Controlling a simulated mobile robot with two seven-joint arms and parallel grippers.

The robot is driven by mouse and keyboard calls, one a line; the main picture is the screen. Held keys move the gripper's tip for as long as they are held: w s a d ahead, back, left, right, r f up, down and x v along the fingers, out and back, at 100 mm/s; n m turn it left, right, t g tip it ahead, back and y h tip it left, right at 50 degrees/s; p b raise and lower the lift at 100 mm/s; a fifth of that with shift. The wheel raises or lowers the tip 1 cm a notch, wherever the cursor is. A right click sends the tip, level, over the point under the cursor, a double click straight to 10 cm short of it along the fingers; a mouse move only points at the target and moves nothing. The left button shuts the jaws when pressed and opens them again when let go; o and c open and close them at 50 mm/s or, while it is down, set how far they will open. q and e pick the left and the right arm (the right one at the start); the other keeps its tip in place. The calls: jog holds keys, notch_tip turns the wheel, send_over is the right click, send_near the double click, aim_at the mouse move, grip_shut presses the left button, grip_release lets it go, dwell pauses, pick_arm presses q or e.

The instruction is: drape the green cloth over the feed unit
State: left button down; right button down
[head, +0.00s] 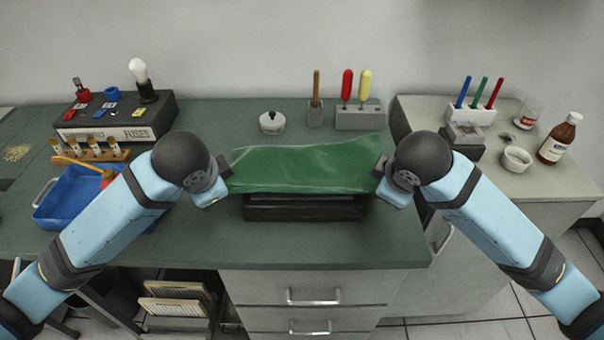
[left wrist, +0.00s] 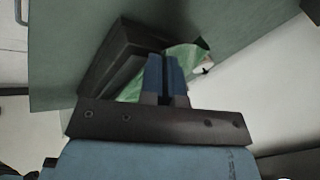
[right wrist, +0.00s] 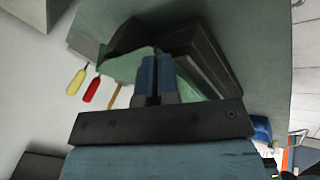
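The green cloth (head: 303,169) is stretched between my two grippers above the black feed unit (head: 305,211). It hides the top and back of the unit; the dark front shows below its near edge. My left gripper (head: 226,176) is shut on the cloth's left end, and my right gripper (head: 382,174) is shut on its right end. In the left wrist view, the blue fingers (left wrist: 166,70) are close together, with cloth (left wrist: 187,57) beside them. In the right wrist view, the fingers (right wrist: 156,72) are also close together against the cloth (right wrist: 128,66). Whether cloth touches unit is unclear.
Behind the cloth stand a white-lidded pot (head: 272,123) and a tool block (head: 358,117) with red and yellow handles. A fuse box (head: 120,118) and a blue tray (head: 75,200) are at left. The bench top (head: 330,245) in front is clear.

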pick_arm(q)
jog(key=shift+s+f, duration=0.4)
jog(key=shift+f, duration=0.05)
pick_arm(e)
jog(key=shift+s+f, duration=0.4)
jog(key=shift+f, duration=0.05)
pick_arm(q)
jog(key=c, duration=1)
grip_release()
pick_arm(e)
jog(key=c, duration=1)
grip_release()
pick_arm(q)
jog(key=s+v, duration=0.1)
jog(key=v, duration=1)
jog(key=shift+f, duration=0.3)
pick_arm(e)
jog(key=s+v, duration=0.1)
jog(key=v, duration=1)
jog(key=shift+f, duration=0.3)
pick_arm(q)
jog(key=shift+f, duration=0.1)
pick_arm(e)
jog(key=shift+f, duration=0.1)
